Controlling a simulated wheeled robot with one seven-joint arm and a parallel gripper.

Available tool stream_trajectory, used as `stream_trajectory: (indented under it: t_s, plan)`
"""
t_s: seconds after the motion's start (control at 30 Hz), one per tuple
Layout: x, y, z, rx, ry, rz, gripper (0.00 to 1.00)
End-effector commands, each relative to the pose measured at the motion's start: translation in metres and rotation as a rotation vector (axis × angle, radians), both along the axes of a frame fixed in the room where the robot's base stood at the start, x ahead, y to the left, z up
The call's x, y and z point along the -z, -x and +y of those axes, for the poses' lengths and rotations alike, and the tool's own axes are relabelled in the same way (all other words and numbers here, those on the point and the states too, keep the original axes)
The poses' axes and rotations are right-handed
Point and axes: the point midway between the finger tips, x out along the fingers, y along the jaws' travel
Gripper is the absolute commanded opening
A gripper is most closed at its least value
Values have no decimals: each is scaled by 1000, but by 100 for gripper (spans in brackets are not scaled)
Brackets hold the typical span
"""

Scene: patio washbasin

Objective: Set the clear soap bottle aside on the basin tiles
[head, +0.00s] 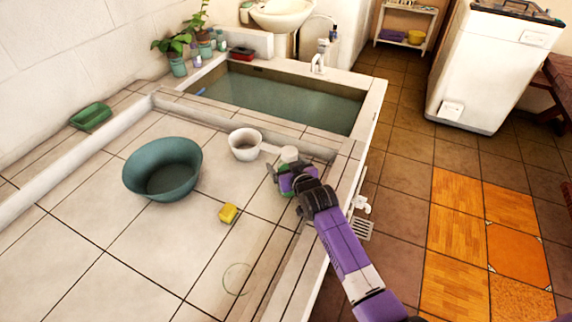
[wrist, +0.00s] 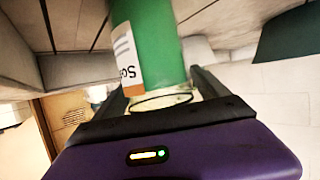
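The soap bottle (wrist: 158,45) is clear, with green contents and a white and orange label, and fills the space between my gripper's fingers (wrist: 160,98) in the wrist view. Both dark fingers lie close against its sides, and my gripper looks shut on it. In the head view my gripper (head: 291,178) is at the basin's right side, near the inner ledge. A white round cap (head: 289,154) shows just behind it, with a bit of green below. My gripper hides most of the bottle there. I cannot tell whether its base touches the tiles (head: 190,236).
A white dipper (head: 245,147) sits close left of my gripper. A teal bowl (head: 162,172), a yellow sponge (head: 228,213) and a green soap dish (head: 91,116) rest on the tiles. The water tank (head: 280,98) is behind. The front-left tiles are clear.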

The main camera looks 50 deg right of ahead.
Motion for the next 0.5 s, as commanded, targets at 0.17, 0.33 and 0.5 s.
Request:
stream_trajectory:
  t_s: [0.17, 0.33, 0.5]
  plan:
    - [0, 0, 0, 0, 0, 0, 84]
    - [-4, 3, 1, 0, 0, 1, 84]
    - [-13, 23, 11, 0, 0, 0, 84]
